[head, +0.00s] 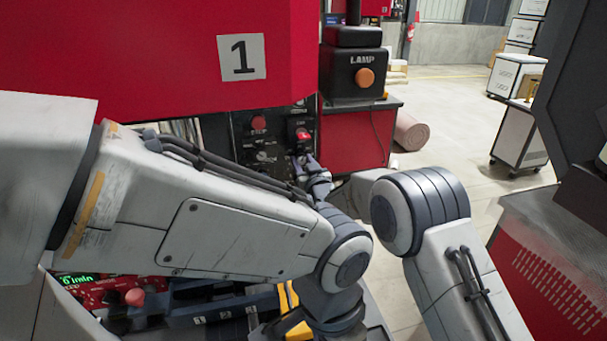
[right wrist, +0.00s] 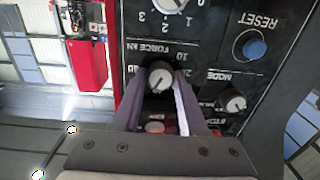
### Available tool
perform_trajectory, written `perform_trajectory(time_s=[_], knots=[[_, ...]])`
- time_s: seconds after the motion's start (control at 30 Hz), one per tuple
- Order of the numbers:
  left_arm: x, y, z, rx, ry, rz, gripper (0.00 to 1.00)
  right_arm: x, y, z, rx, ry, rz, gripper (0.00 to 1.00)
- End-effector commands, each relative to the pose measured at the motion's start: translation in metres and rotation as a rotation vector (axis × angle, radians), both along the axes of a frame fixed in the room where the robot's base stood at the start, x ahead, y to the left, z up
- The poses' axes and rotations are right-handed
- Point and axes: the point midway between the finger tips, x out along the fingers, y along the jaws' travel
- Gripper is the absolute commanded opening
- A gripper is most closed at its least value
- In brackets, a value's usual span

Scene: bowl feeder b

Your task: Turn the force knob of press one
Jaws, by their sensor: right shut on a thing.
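Press one is the red machine (head: 150,50) with a "1" plate (head: 242,57). Its black control panel (head: 240,135) faces me. In the right wrist view the panel lettering appears upside down. The force knob (right wrist: 160,76), round with a pale face and a dark pointer line, sits by the "FORCE kN" label (right wrist: 160,50). My right gripper (right wrist: 160,90) has its two fingers on either side of the knob, shut on it. In the head view my right gripper (head: 313,168) is at the panel and the knob cannot be made out. My left gripper is out of view.
The MODE knob (right wrist: 235,102), the blue RESET button (right wrist: 254,48) and another dial (right wrist: 170,4) lie close to the force knob. A black LAMP box (head: 352,72) stands right of the panel. My left arm crosses the front. Open floor lies at the right.

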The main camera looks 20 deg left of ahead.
Motion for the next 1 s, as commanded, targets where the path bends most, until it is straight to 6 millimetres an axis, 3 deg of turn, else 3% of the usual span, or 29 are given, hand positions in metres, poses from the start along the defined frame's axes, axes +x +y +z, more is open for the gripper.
perform_trajectory(time_s=[0.03,0.1,0.4,0.7,1.0], knots=[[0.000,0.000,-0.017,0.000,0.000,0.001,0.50,0.001,-0.001,-0.006,-0.028,-0.026,-0.003,0.00],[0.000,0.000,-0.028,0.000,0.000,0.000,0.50,0.001,-0.001,-0.006,-0.078,-0.059,-0.002,0.00],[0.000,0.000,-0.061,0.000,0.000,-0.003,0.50,0.000,-0.001,-0.003,-0.260,-0.179,-0.003,0.00],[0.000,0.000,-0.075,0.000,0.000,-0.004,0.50,0.000,-0.001,-0.001,-0.360,-0.244,-0.003,0.00],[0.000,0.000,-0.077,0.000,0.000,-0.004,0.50,0.001,-0.001,0.001,-0.384,-0.259,-0.003,0.00]])
